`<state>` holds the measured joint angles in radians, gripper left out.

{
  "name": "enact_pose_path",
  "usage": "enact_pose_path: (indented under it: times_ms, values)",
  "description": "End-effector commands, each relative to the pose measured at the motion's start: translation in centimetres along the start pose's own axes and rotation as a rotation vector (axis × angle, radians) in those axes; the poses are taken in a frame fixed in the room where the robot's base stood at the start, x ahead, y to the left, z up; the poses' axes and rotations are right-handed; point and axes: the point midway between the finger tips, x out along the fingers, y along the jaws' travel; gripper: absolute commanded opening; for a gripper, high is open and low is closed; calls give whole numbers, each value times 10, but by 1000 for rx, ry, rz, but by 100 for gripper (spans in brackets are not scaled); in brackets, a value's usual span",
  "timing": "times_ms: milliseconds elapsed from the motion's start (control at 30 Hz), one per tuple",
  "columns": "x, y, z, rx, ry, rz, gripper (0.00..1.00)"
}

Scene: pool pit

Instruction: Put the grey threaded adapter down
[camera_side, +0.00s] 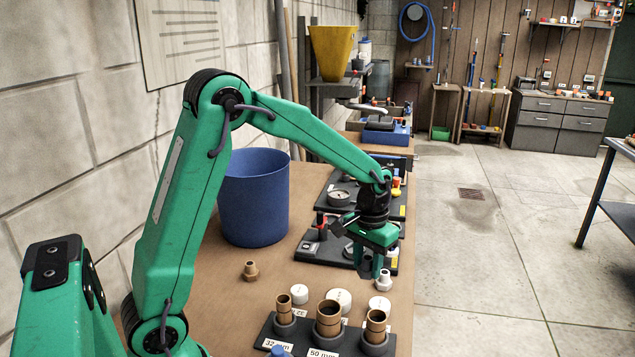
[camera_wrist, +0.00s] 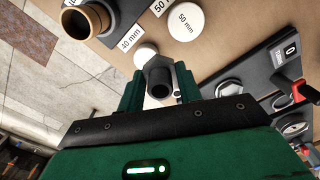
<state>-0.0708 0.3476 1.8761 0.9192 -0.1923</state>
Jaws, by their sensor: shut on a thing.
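My gripper (camera_side: 371,268) hangs over the brown bench top (camera_side: 222,320), pointing down. In the wrist view, my gripper (camera_wrist: 158,84) is shut on the dark grey threaded adapter (camera_wrist: 158,72), which sits between the two green fingers with its round open end showing. In the side view the adapter (camera_side: 366,262) is small and partly hidden by the fingers, just above the bench. I cannot tell from these frames whether it touches the bench. A white adapter (camera_side: 383,281) stands close to the right of the fingers in the side view.
A black rack (camera_side: 320,340) with brown pipe stubs and size labels stands in front. White caps (camera_side: 340,298) lie behind it. A tan adapter (camera_side: 250,271) stands left, near a blue bucket (camera_side: 254,200). A dark panel with a gauge (camera_side: 338,197) lies behind. The bench between bucket and rack is mostly clear.

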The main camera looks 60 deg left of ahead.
Motion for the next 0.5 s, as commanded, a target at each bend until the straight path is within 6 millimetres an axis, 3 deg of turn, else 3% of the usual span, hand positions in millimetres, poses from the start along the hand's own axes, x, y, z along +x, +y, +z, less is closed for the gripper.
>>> enact_pose_path:
  times_ms: [500]
  values:
    - [45,-65,-36,-4,-1,0,12]
